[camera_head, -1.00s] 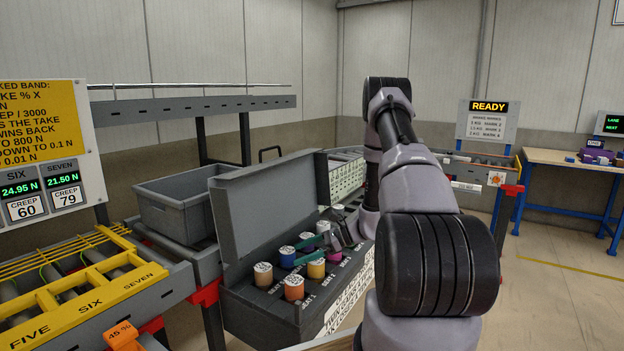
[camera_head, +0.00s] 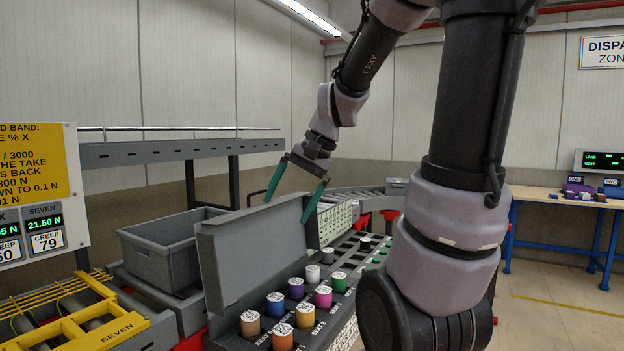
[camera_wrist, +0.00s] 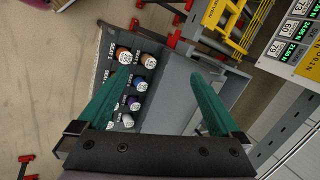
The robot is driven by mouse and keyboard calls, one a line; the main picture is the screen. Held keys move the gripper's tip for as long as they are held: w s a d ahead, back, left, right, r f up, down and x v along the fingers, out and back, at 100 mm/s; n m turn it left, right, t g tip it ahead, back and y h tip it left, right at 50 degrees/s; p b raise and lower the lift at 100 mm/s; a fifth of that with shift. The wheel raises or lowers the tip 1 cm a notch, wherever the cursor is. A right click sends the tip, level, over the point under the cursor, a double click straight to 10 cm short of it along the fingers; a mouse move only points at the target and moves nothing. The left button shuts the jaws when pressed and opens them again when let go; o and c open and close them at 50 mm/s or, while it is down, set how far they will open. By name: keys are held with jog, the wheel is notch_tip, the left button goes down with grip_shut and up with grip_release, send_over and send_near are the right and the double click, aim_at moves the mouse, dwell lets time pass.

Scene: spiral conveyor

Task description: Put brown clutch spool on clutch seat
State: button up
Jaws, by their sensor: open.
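A tan-brown spool (camera_head: 250,323) with a white top stands upright at the near left corner of a grey spool case; I take it for the brown clutch spool. It also shows in the wrist view (camera_wrist: 148,60). An orange spool (camera_head: 282,336) stands beside it. My gripper (camera_head: 286,211) is open and empty, pointing down above the case's raised lid, well clear of the spools. In the wrist view its green fingers (camera_wrist: 158,73) are wide apart, with the brown spool between and beyond them. Seat labels show along the case, but I cannot make out which place is the clutch seat.
The case's upright lid (camera_head: 245,243) stands left of the spools. Blue (camera_head: 275,303), purple (camera_head: 296,287), yellow (camera_head: 305,315), magenta (camera_head: 323,296) and green (camera_head: 338,281) spools stand close together. A grey bin (camera_head: 165,250) and yellow conveyor guard (camera_head: 80,320) lie left.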

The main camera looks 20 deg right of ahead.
jog(key=s+d+r+n+t+h, duration=0.1)
jog(key=s+r+n+t+h, duration=0.1)
jog(key=s+r, duration=0.4)
jog(key=shift+s+d+n+t, duration=0.35)
jog(key=shift+s+n+t, duration=0.15)
jog(key=shift+s+t, duration=0.65)
